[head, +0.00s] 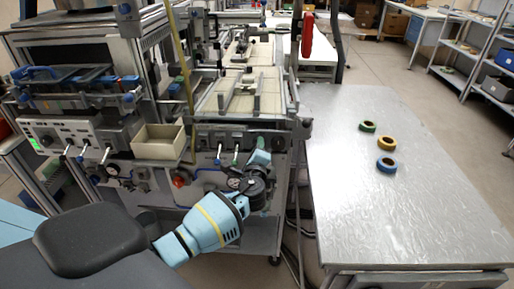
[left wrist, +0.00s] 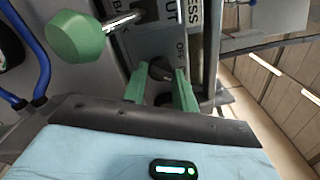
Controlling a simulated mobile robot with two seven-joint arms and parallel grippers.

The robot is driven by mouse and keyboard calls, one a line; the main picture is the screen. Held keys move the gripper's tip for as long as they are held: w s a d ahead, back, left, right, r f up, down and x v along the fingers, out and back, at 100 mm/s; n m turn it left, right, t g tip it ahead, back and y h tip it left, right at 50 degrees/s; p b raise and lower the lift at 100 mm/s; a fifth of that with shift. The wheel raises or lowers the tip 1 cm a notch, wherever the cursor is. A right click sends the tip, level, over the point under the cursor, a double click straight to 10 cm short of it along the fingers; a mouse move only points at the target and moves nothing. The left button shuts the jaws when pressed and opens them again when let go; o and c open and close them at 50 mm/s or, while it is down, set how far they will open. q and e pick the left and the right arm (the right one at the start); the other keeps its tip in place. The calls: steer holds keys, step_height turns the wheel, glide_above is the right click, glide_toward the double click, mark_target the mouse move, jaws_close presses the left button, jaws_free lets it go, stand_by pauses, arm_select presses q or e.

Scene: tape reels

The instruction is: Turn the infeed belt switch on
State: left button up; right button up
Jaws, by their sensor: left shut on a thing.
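The infeed belt switch is a small dark rotary knob (left wrist: 160,68) on the grey panel in the left wrist view, with an OFF label beside it. My left gripper (left wrist: 160,90) has its two green fingers on either side of this knob and is shut on it. In the head view my left gripper (head: 260,157) is at the front panel (head: 215,140) below the conveyor and hides the knob there. Which way the knob points is hard to tell. My right gripper is not in view.
A lever with a green grip (left wrist: 75,38) sticks out close beside the left gripper. A beige bin (head: 158,142) stands left on the machine. The metal table (head: 410,220) at right holds green (head: 367,127), yellow (head: 386,144) and blue (head: 386,166) tape reels; its front is clear.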

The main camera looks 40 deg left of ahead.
arm_select(q)
steer(key=o, duration=0.9)
steer(key=shift+o, duration=0.3)
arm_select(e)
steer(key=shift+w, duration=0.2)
arm_select(q)
steer(key=shift+d, duration=0.1)
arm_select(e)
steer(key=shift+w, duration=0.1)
arm_select(q)
steer(key=v, duration=0.6)
steer(key=shift+s+d, duration=0.1)
steer(key=shift+s, duration=0.2)
steer(key=shift+s+d, duration=0.3)
steer(key=shift+s, duration=0.15)
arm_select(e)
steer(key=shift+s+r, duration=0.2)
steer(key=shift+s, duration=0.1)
arm_select(q)
steer(key=shift+f, duration=0.1)
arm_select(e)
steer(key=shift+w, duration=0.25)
